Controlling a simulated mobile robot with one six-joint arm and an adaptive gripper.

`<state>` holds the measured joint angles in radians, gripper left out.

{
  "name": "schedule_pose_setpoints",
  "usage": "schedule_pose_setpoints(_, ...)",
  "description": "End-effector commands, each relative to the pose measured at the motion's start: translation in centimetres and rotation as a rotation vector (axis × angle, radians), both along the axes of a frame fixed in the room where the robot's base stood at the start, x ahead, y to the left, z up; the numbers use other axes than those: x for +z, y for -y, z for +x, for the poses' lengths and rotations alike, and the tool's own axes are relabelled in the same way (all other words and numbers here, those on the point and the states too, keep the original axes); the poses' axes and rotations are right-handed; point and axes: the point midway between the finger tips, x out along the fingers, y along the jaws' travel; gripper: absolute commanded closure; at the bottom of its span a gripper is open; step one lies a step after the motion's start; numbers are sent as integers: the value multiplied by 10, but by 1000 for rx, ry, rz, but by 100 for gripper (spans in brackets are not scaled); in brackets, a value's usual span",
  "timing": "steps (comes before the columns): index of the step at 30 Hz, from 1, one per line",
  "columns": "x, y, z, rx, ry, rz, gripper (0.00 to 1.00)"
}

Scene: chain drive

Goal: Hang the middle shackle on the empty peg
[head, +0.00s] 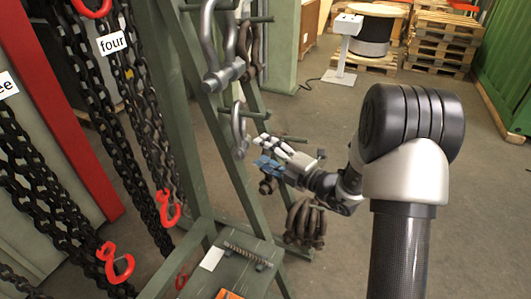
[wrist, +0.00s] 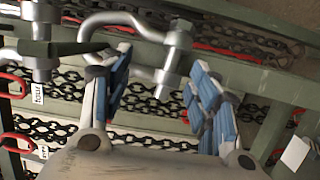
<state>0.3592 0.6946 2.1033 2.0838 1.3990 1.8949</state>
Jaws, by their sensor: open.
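The middle shackle, grey with a bow and a cross pin, hangs at mid height on the green rack in the head view (head: 239,128). It also shows in the wrist view (wrist: 175,62), its bow around a dark green peg (wrist: 62,48). My gripper (head: 266,152) is just right of and below it in the head view. Its blue-padded fingers are apart and empty in the wrist view (wrist: 160,78). The shackle's pin end appears between the fingertips; I cannot tell the depth gap. A peg (head: 292,139) behind my gripper looks bare.
A larger grey shackle (head: 212,60) hangs above, with darker shackles (head: 256,45) beside it. Brown shackles (head: 306,224) hang low on the rack. Black chains with red hooks (head: 116,263) hang at left. Open floor lies to the right, with pallets (head: 443,40) behind.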

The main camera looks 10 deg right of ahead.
Motion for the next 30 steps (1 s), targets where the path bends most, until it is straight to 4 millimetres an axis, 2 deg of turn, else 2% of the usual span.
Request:
schedule_pose_setpoints(7,-4,0,-2,0,-10,-2,44)
schedule_pose_setpoints(11,-3,8,-8,-3,-9,-2,44)
schedule_pose_setpoints(24,-1,62,-76,-5,-2,-1,44)
schedule_pose_setpoints(30,-1,73,-92,-1,-2,0,44)
